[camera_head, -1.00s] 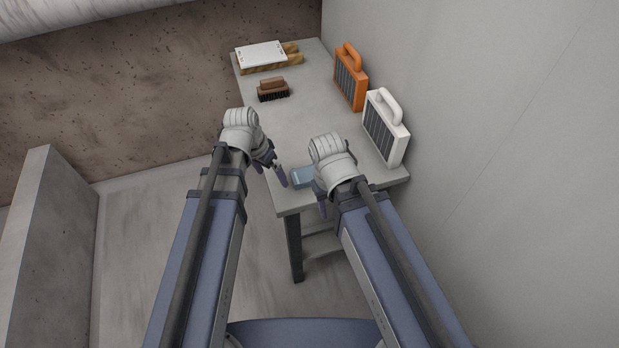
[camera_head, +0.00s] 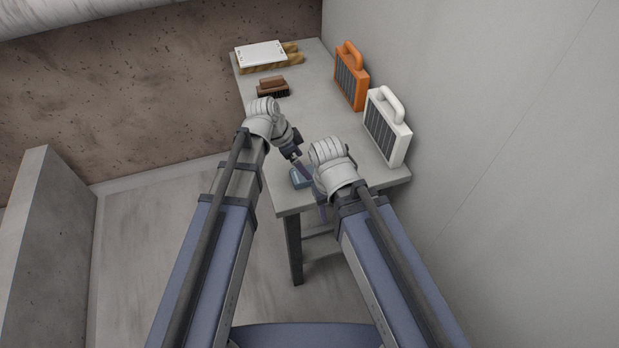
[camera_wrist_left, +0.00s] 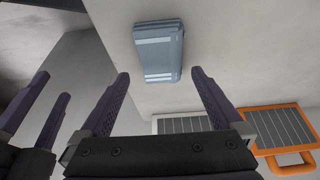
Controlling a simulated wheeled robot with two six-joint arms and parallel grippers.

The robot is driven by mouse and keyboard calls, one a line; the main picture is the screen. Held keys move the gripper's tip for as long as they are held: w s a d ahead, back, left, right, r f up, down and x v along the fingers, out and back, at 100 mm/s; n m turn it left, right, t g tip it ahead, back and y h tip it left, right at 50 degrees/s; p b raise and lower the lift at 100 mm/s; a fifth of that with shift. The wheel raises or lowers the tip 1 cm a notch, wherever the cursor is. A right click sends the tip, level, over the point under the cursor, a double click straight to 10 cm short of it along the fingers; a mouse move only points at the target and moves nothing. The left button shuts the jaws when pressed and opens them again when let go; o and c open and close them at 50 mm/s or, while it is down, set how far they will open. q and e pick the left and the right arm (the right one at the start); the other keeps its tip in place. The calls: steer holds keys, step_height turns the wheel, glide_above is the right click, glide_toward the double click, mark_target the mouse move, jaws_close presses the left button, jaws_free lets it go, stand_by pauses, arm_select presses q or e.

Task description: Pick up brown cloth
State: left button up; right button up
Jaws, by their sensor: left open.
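I see no clear cloth; the brown thing on the table is a block (camera_head: 272,83) that looks like a brush with dark bristles, beyond my left gripper. My left gripper (camera_head: 303,167) is over the near end of the table, beside a blue-grey case (camera_head: 298,180). In the left wrist view its fingers (camera_wrist_left: 160,77) are spread and empty, with the case (camera_wrist_left: 160,50) ahead, beyond the fingertips. My right gripper (camera_head: 322,208) is by the table's near edge, mostly hidden by its wrist. Its two fingers (camera_wrist_left: 54,82) show apart at the left of the wrist view.
The grey table (camera_head: 310,115) stands against a wall. An orange panel with a handle (camera_head: 351,77) and a white one (camera_head: 386,127) stand along its right side. A white board (camera_head: 261,54) on a wooden piece lies at the far end. The middle is clear.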

mark_target(299, 182)
arm_select(q)
steer(key=b+x, duration=0.4)
steer(key=x, duration=0.1)
steer(key=shift+w+f+b, duration=0.1)
steer(key=shift+f+b, duration=0.1)
steer(key=shift+b, duration=0.15)
steer(key=shift+r, duration=0.1)
steer(key=c, duration=1.2)
